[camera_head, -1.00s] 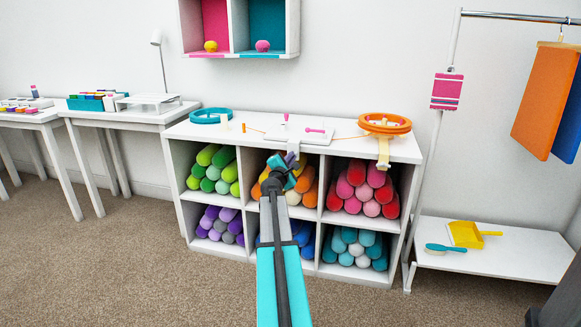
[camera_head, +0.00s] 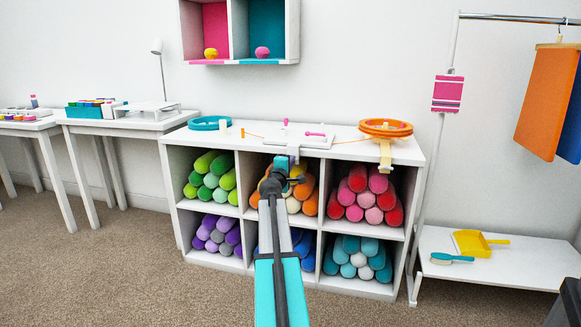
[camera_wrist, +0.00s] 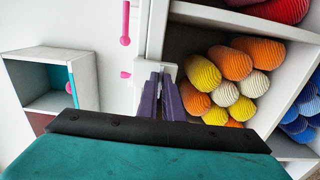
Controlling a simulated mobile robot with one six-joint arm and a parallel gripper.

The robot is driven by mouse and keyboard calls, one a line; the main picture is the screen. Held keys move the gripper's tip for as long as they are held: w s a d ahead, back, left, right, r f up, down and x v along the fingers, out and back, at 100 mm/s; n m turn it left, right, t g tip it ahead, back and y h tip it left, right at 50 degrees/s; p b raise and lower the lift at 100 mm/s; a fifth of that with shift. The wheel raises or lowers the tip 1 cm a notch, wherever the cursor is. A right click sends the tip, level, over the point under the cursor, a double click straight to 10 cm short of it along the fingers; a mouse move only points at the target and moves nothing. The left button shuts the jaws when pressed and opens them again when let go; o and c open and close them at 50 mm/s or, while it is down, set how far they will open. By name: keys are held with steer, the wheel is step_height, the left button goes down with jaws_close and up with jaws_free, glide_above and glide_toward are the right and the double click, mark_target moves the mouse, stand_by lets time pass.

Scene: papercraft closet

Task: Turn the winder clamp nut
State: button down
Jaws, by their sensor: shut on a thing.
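The winder (camera_head: 300,138) is a white plate with pink handles on top of the white cube shelf, at its front middle. One pink handle also shows in the wrist view (camera_wrist: 125,24). A pale clamp piece (camera_wrist: 168,70) sits at the shelf top's front edge. My gripper (camera_wrist: 160,82) has its purple fingers close together at this piece, shut on the clamp nut. The nut itself is mostly hidden between the fingers. In the head view my gripper (camera_head: 293,157) is at the shelf's front edge, below the winder, and my wrist covers part of the clamp.
Yarn rolls (camera_head: 368,190) fill the cubbies just behind and beside my arm. An orange ring stand (camera_head: 386,128) is clamped at the shelf's right, and a blue ring (camera_head: 209,123) lies at the left. The carpet (camera_head: 120,260) in front is clear.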

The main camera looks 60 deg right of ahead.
steer(key=shift+s, duration=0.15)
steer(key=c, duration=1.9)
jaws_free()
steer(key=shift+p+v, duration=1.3)
steer(key=shift+v, duration=5.55)
